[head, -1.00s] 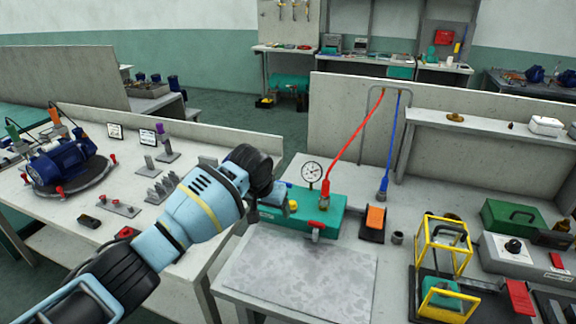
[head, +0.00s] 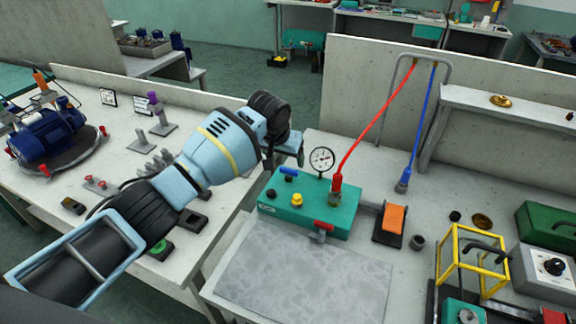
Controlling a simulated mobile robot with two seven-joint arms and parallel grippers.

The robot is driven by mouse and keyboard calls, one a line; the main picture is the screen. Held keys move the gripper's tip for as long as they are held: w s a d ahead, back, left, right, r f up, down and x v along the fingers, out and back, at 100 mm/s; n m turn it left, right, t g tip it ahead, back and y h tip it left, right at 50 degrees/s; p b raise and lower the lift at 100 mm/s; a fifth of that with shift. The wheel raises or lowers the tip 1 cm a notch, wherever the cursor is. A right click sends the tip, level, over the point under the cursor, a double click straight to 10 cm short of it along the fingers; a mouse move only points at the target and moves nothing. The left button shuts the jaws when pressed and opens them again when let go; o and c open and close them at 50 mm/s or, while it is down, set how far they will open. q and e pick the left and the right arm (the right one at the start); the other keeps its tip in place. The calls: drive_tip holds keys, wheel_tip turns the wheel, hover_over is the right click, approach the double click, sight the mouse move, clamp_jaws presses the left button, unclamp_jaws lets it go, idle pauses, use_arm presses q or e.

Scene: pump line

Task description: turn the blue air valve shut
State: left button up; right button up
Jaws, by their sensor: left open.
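The blue air valve (head: 289,171) is a small blue lever on the top of a teal box (head: 268,207), near its back left edge. It lies roughly left to right in the picture. My left gripper (head: 296,154) is open and empty, just above and behind the blue lever in the picture. A gap shows between them; the exact distance in depth is hard to tell. The fingers are partly hidden behind the wrist. My right gripper is not in view.
The box also carries a yellow knob (head: 296,200), a pressure gauge (head: 321,160) and a red handle (head: 323,226). A red hose (head: 376,122) rises from it; a blue hose (head: 420,125) hangs to the right. An orange pedal (head: 393,218) stands beside it. A grey mat (head: 300,278) lies clear in front.

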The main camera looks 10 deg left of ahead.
sight(288, 170)
use_arm(q)
drive_tip(key=b+x, duration=0.1)
drive_tip(key=x, duration=0.4)
drive_tip(key=shift+f, duration=0.4)
drive_tip(key=shift+w+d+f, duration=0.1)
drive_tip(key=shift+w+f, duration=0.2)
drive_tip(key=shift+f, duration=0.15)
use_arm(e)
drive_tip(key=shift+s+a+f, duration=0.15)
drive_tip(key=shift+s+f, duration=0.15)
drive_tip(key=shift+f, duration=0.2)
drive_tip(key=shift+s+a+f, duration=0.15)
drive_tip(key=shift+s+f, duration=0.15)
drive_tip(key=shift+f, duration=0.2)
use_arm(q)
drive_tip(key=shift+r, duration=0.1)
drive_tip(key=shift+c, duration=0.5)
drive_tip(key=c, duration=0.9)
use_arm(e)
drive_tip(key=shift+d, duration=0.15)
